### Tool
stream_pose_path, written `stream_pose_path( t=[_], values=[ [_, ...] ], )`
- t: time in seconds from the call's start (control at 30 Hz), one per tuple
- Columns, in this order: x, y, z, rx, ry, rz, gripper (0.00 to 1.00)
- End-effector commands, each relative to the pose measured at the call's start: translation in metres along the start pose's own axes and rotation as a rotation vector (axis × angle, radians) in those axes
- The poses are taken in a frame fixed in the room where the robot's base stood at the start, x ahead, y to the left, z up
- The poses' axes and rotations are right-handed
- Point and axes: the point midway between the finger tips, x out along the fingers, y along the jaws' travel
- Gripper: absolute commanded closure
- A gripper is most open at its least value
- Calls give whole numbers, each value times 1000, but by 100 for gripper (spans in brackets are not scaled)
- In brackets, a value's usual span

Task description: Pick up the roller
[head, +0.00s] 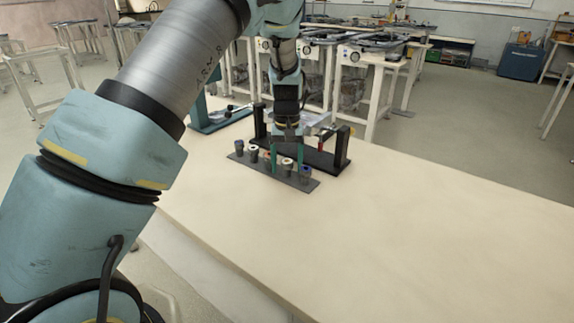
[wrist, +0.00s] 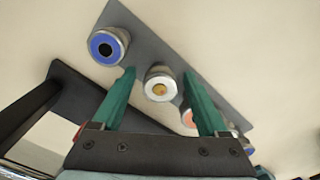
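A dark flat rack (head: 309,184) on the pale table holds a row of several short grey rollers with coloured ends. The roller (head: 287,163) with a white ring and gold centre stands second from the right end; it also shows in the wrist view (wrist: 160,86). My gripper (head: 287,168) points down over the rack with its teal fingers open, one on each side of this roller. In the wrist view my gripper (wrist: 159,76) shows a gap between each finger and the roller. The task does not say which roller is meant.
A blue-ended roller (wrist: 106,47) stands at the rack's right end in the head view, and an orange-ended one (wrist: 187,118) on the other side. A black stand with upright posts (head: 342,148) is close behind the rack. The right side of the table (head: 420,225) is clear.

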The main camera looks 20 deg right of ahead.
Motion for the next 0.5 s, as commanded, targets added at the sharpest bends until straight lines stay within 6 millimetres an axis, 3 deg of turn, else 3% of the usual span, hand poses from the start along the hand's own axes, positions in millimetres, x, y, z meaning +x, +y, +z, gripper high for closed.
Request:
stream_pose_path(
  t=[0.07, 0.5],
  values=[
    [0, 0, 0, 0, 0, 0, 34],
    [0, 0, 0, 0, 0, 0, 84]
  ],
)
